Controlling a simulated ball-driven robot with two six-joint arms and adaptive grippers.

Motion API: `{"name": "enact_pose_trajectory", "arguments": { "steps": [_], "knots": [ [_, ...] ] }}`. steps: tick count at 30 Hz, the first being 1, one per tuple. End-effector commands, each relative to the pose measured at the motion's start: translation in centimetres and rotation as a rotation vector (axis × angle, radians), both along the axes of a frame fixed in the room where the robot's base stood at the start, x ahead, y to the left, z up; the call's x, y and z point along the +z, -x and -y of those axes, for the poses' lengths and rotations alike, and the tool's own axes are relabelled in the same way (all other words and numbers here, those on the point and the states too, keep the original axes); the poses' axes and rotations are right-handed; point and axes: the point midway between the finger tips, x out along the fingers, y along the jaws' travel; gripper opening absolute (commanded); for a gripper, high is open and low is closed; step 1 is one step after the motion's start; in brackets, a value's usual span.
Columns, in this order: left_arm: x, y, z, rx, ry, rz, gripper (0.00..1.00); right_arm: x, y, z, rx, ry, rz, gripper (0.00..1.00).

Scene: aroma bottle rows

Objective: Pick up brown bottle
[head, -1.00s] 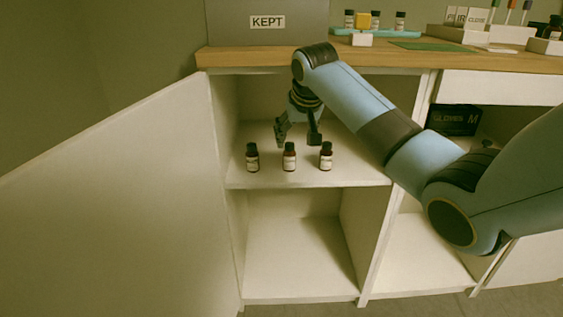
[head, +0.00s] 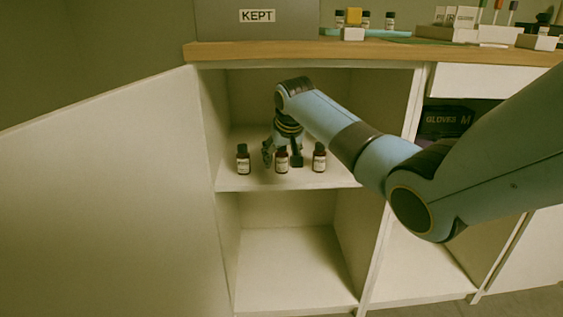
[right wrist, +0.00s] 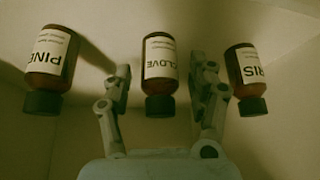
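Three brown bottles with dark caps and white labels stand in a row on the cabinet's upper shelf (head: 335,178): a left one (head: 243,160), a middle one (head: 281,161) and a right one (head: 319,158). In the right wrist view the labels read PINE (right wrist: 50,60), CLOVE (right wrist: 159,65) and one ending in RIS (right wrist: 245,75). My right gripper (head: 282,163) is at the middle bottle. In the right wrist view its open fingers (right wrist: 160,90) stand on either side of the CLOVE bottle, with gaps visible. My left gripper is not in view.
An open white door (head: 110,180) stands left of the cabinet. A grey box marked KEPT (head: 257,30) and a teal tray (head: 385,34) with small bottles sit on the wooden top (head: 310,50). A GLOVES M box (head: 446,121) is in the right compartment.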

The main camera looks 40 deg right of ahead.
Motion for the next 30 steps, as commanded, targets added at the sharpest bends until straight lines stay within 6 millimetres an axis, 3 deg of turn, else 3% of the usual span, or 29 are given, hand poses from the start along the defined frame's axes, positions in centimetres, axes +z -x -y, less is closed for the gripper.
{"name": "enact_pose_trajectory", "arguments": {
  "steps": [2,12,20,26,30],
  "knots": [
    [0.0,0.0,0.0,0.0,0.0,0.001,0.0,0.0,0.0,0.0,0.0,0.0,-0.001,0.46],
    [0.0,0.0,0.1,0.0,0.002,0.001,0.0,0.0,0.1,0.0,0.0,0.0,-0.001,0.02],
    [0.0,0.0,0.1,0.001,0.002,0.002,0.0,0.1,0.0,0.0,0.0,0.0,-0.001,0.01],
    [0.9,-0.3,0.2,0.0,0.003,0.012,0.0,1.9,0.0,0.0,-0.001,0.0,0.002,0.01],
    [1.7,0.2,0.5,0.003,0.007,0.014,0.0,1.9,2.5,-0.9,0.001,0.0,-0.001,0.01]
  ]
}}
